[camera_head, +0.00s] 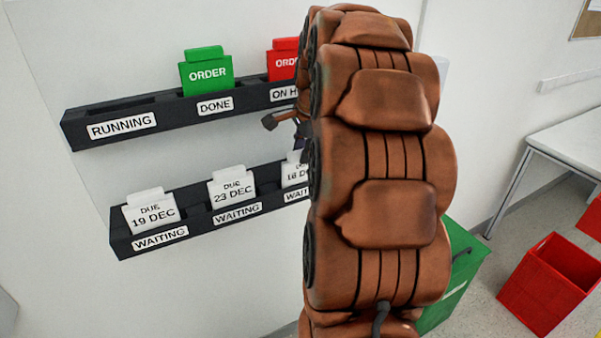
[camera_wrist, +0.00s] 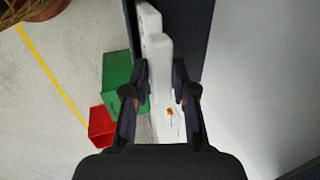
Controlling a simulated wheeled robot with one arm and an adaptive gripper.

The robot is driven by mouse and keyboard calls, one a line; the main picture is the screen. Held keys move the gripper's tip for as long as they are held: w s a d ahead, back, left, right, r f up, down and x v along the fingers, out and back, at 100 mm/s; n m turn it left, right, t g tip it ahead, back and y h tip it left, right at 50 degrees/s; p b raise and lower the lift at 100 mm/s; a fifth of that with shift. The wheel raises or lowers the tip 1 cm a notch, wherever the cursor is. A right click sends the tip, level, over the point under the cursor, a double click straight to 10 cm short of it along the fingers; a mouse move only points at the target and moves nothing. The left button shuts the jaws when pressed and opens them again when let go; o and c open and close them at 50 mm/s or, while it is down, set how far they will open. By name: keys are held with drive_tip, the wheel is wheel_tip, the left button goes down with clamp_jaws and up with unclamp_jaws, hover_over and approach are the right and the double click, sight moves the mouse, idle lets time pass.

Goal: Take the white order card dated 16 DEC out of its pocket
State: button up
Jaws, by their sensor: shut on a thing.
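The white order card marked 16 D (camera_head: 294,177) stands in the right visible pocket of the lower dark rack, above a WAITING label. My arm hides its right part. In the wrist view a white card (camera_wrist: 159,50) lies between the fingertips of my gripper (camera_wrist: 160,72), which is shut on it. In the head view the fingers are mostly hidden behind my arm. The white cards 19 DEC (camera_head: 151,213) and 23 DEC (camera_head: 232,191) stand in the pockets to the left.
The upper rack (camera_head: 150,108) holds a green ORDER card (camera_head: 207,73) and a red one (camera_head: 283,65); its RUNNING pocket looks empty. A green bin (camera_head: 462,270) and red bin (camera_head: 545,285) stand on the floor to the right, near a white table (camera_head: 570,140).

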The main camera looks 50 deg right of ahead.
drive_tip(key=shift+r, duration=0.1)
drive_tip(key=shift+c, duration=0.5)
drive_tip(key=shift+r+p, duration=0.95)
drive_tip(key=shift+r, duration=2.4)
clamp_jaws()
